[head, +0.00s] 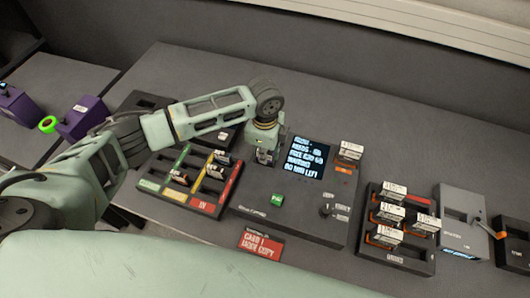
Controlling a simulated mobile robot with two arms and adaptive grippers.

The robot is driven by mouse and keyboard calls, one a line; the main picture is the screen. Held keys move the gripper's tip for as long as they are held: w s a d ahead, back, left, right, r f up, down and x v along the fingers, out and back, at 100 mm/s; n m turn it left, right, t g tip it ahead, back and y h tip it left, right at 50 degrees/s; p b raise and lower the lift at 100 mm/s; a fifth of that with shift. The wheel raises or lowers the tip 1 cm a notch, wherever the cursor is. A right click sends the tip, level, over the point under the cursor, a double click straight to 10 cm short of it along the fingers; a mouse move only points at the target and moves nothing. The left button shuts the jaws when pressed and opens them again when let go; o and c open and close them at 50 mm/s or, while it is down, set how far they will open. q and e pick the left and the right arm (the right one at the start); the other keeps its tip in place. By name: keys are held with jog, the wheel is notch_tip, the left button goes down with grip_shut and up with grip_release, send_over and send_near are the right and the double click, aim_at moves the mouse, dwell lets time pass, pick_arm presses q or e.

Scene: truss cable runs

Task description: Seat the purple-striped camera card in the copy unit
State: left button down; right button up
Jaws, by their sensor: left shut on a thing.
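The copy unit (300,221) is a dark grey box with a lit text screen (307,158), a green button (277,199) and a lever (328,210). My left gripper (266,155) points down at the unit's back left part, left of the screen. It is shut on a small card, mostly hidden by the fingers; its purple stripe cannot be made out. Whether the card is in the slot or just above it cannot be told. My right gripper is not in view.
A card tray (149,186) with green, yellow and red lanes holds several small cards, left of the unit. A drive rack (408,262) with labelled drives stands right, beside a grey box (460,238). A red sign (262,243) lies in front. The table behind is clear.

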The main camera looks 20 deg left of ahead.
pick_arm(q)
jog(key=shift+f, duration=0.35)
dwell(0.3)
jog(key=c, duration=1.7)
grip_release()
jog(key=o, duration=0.3)
notch_tip(320, 180, up, 8)
jog(key=p, duration=0.8)
jog(key=shift+f, duration=0.15)
